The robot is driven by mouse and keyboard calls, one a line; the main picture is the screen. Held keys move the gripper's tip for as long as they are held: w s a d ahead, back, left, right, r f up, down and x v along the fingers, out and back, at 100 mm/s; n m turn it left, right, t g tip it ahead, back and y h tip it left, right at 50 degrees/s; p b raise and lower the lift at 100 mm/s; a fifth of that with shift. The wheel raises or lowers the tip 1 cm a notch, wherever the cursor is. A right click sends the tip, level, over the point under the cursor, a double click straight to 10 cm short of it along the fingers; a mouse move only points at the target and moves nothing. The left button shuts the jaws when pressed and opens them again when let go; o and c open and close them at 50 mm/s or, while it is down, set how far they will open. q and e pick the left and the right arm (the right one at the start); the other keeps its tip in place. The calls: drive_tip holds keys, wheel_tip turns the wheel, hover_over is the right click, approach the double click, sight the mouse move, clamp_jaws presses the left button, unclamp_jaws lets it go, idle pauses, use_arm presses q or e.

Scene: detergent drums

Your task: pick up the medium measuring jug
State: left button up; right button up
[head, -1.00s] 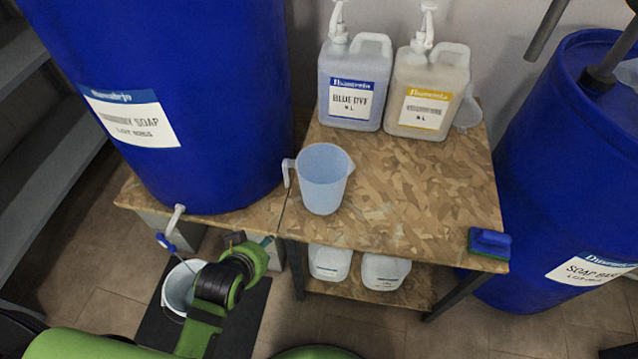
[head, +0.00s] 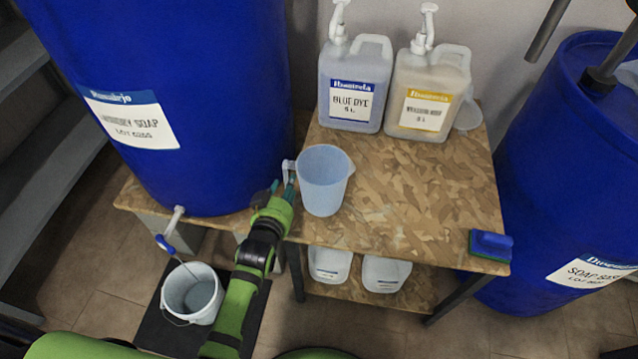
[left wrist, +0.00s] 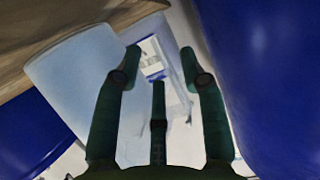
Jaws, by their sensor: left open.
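The translucent pale-blue measuring jug (head: 324,182) stands upright near the shelf's front left, with its handle (head: 288,171) to the left. My left gripper (head: 281,187) is at the handle, open. In the left wrist view, the jug (left wrist: 75,80) lies left of and behind the open fingers (left wrist: 160,62), and part of the pale handle shows between them. I cannot tell whether the fingers touch it. A second clear jug (head: 468,114) is partly hidden behind the yellow-labelled container. My right gripper is not in view.
A big blue drum (head: 220,90) stands just left of the jug. A blue-labelled container (head: 352,90) and a yellow-labelled container (head: 425,95) with pumps stand behind. A blue sponge (head: 490,244) lies at the front right. A white bucket (head: 192,293) stands on a black mat.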

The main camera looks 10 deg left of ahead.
use_arm(q)
drive_tip(key=x, duration=0.3)
drive_tip(key=shift+w, duration=0.1)
drive_tip(key=shift+c, duration=0.4)
clamp_jaws()
drive_tip(key=shift+r, duration=0.15)
